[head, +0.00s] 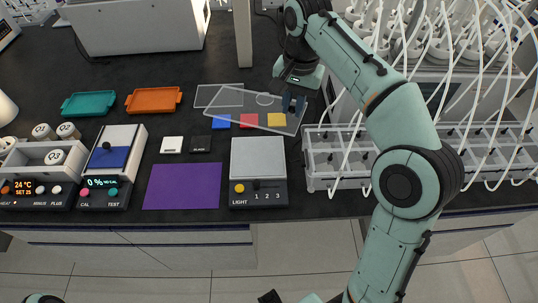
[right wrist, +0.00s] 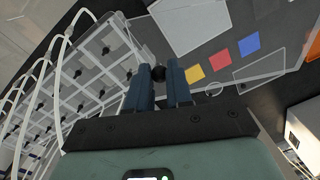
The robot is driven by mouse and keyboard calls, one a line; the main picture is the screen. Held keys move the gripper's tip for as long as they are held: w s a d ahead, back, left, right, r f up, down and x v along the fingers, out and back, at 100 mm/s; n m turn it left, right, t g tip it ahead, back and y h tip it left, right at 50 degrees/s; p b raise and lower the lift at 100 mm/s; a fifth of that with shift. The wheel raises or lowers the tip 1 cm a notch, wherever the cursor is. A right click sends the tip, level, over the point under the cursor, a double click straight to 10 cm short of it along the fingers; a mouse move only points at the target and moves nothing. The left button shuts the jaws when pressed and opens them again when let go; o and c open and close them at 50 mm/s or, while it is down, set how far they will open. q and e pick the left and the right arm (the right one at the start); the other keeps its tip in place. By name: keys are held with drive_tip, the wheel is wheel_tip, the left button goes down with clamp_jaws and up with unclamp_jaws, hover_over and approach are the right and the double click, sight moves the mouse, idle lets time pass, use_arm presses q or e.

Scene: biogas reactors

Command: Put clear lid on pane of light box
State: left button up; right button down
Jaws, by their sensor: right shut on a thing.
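The clear lid (head: 235,97) is a thin see-through sheet with a pale edge, lying over the coloured squares in the head view. My right gripper (head: 294,104) is at its right end. In the right wrist view, my right gripper (right wrist: 164,76) is shut on a dark round knob (right wrist: 158,73) by the lid's edge. I cannot tell how high the lid is above the bench. The light box (head: 259,193) stands nearer the front, with a bare pale grey pane (head: 258,157) on top and LIGHT buttons in front. My left gripper is not in view.
Blue (head: 221,121), red (head: 249,120) and yellow (head: 276,120) squares show beneath the lid. A white rack (head: 318,176) with tubes stands right of the light box. A purple sheet (head: 182,186) and small white and black tiles lie left. Teal and orange trays are farther back.

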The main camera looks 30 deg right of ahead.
drive_tip(key=shift+f+b, duration=2.45)
drive_tip(key=shift+f, duration=7.55)
drive_tip(key=c, duration=1)
unclamp_jaws()
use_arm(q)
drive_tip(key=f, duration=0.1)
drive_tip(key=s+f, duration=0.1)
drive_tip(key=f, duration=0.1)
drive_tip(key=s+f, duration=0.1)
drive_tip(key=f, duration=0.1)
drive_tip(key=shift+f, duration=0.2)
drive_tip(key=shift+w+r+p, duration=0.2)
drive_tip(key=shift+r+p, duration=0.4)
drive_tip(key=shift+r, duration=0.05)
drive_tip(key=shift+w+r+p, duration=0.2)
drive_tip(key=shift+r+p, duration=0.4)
use_arm(e)
drive_tip(key=r, duration=1.2)
drive_tip(key=shift+s+d, duration=0.15)
drive_tip(key=shift+s, duration=0.05)
